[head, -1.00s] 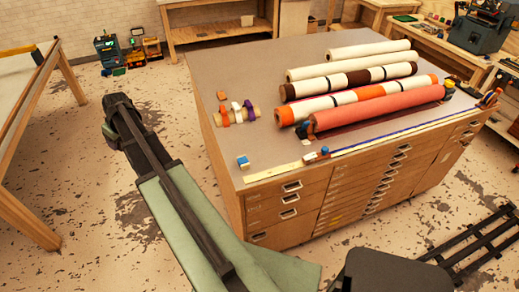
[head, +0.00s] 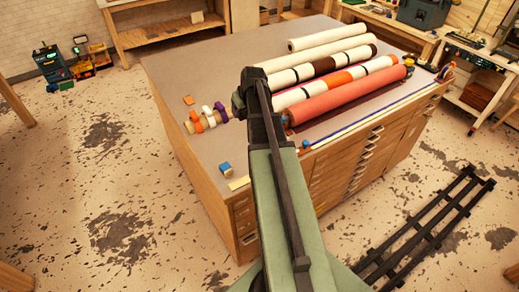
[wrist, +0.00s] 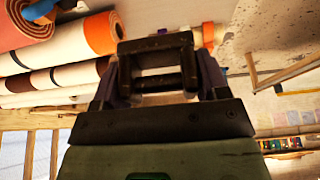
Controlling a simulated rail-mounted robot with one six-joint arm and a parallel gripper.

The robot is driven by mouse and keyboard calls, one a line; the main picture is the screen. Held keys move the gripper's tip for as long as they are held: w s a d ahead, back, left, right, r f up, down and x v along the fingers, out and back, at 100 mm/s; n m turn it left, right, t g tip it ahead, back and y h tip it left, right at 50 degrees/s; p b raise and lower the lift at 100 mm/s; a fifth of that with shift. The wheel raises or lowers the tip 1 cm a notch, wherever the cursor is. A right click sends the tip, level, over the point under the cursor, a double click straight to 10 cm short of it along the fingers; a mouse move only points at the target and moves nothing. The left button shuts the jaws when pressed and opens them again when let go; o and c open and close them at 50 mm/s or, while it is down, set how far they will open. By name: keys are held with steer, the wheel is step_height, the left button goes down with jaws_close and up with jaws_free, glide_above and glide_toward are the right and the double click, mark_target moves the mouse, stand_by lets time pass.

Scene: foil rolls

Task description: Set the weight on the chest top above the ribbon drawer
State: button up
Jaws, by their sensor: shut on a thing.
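The chest (head: 200,195) has a grey top and wooden drawers along its front; it is seen under my arm. I cannot read drawer labels, so I cannot tell which is the ribbon drawer. My gripper (head: 240,103) is over the chest top, near the left ends of the rolls, largely hidden behind my wrist in the head view. In the wrist view my gripper (wrist: 158,72) is shut on a dark bar-shaped thing (wrist: 158,84) between its fingers, which looks like the weight. Its full shape is hidden.
Several rolls (head: 325,97) lie across the chest top. Small ribbon spools (head: 207,118) stand left of them. The top's left part is mostly bare.

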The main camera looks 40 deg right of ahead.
mark_target(245, 151)
steer(key=shift+f+b, duration=0.35)
step_height(245, 151, down, 20)
steer(key=b, duration=1.9)
steer(key=shift+w+r+b, duration=0.1)
steer(key=shift+b, duration=0.3)
steer(key=shift+a+r, duration=0.1)
steer(key=shift+r, duration=0.15)
steer(key=shift+f, duration=0.15)
steer(key=o, duration=1.4)
